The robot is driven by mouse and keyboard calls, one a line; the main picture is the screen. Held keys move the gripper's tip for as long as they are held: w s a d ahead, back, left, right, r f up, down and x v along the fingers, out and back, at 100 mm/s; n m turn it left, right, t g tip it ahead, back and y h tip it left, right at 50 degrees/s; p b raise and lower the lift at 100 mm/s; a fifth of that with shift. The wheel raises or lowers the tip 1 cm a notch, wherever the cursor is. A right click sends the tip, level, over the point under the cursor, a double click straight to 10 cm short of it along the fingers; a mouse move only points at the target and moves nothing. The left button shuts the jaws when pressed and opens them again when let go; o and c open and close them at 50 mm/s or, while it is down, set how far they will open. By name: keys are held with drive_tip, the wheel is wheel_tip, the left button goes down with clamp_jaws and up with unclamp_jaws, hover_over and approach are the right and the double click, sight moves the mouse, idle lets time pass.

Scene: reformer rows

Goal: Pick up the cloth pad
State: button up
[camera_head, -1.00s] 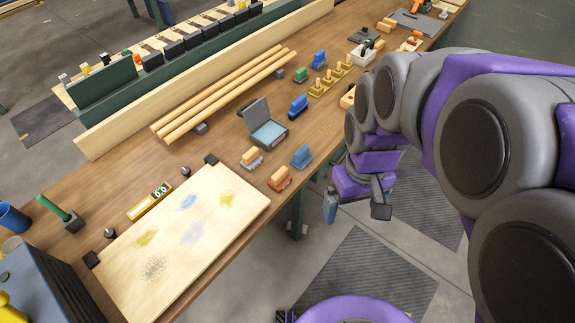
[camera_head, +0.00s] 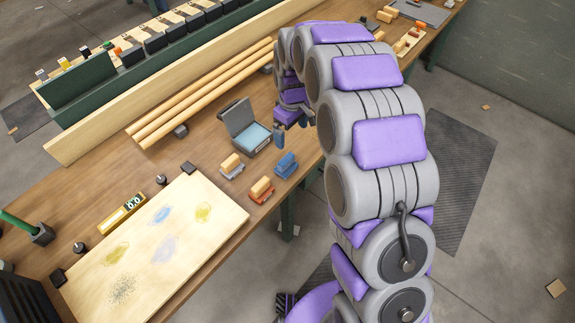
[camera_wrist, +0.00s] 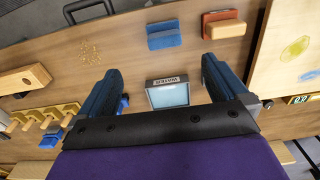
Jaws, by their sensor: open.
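No label shows which thing is the cloth pad; the small handled blocks on the bench are candidates. A blue block (camera_head: 286,164) lies near the bench's front edge, and it also shows in the wrist view (camera_wrist: 163,36). A red-based block with a wooden top (camera_head: 262,190) is beside it, also in the wrist view (camera_wrist: 223,25). A grey-based block with a wooden top (camera_head: 232,166) lies behind them. My gripper (camera_head: 293,126) is open and empty above the bench. In the wrist view its fingers (camera_wrist: 160,82) straddle the view of the WATER tray, apart from the blocks.
The open grey tray (camera_wrist: 168,93) marked WATER has a raised lid (camera_head: 235,113). A stained pale board (camera_head: 180,260) lies at the left. Long wooden rods (camera_head: 200,95) lie at the back. Wooden pegs (camera_wrist: 45,120) and a blue item are near my left finger in the wrist view.

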drive_tip(key=b, duration=0.2)
hover_over(286, 159)
drive_tip(key=f, duration=0.8)
drive_tip(key=shift+s+a, duration=0.1)
drive_tip(key=shift+a, duration=0.25)
drive_tip(key=f, duration=0.1)
drive_tip(key=d+f, duration=0.1)
drive_tip(key=f, duration=0.2)
drive_tip(key=shift+d+f+b, duration=0.35)
drive_tip(key=shift+d+f, duration=0.05)
drive_tip(key=f, duration=0.1)
drive_tip(key=a+f+b, duration=0.1)
drive_tip(key=f, duration=0.3)
drive_tip(key=shift+a+b, duration=0.3)
drive_tip(key=shift+a, duration=0.05)
drive_tip(key=shift+d+r, duration=0.15)
drive_tip(key=shift+d, duration=0.15)
drive_tip(key=shift+w+d, duration=0.2)
drive_tip(key=shift+d, duration=0.05)
drive_tip(key=shift+c, duration=1.1)
drive_tip(key=shift+a, duration=0.35)
drive_tip(key=c, duration=0.6)
drive_tip(key=shift+c, duration=0.8)
